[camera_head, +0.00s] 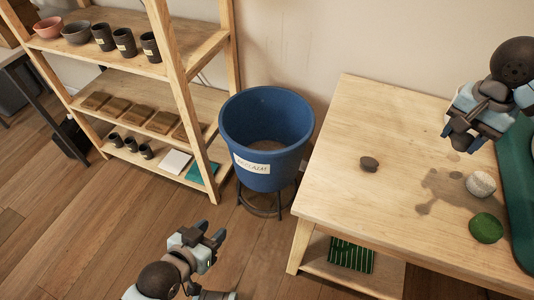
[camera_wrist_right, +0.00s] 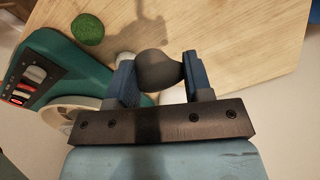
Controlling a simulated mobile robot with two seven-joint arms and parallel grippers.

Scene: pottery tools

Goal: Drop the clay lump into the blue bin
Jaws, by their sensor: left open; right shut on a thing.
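My right gripper (camera_head: 461,140) is above the right part of the wooden table. In the right wrist view it is shut on a dark grey-brown clay lump (camera_wrist_right: 160,70), which sits between its two blue fingers. In the head view the held lump is mostly hidden by the fingers. The blue bin (camera_head: 266,138) with a paper label stands on a dark stand between the shelf and the table, well to the left of the right gripper. Its mouth is open upward. My left gripper (camera_head: 211,234) is open and empty, low in front of the bin.
On the table (camera_head: 340,128) are a small dark lump (camera_head: 369,164), a whitish ball (camera_head: 481,184) and a green ball (camera_head: 486,228). A teal machine (camera_head: 518,200) lines the right edge. A wooden shelf (camera_head: 172,75) with pots and bowls stands left of the bin.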

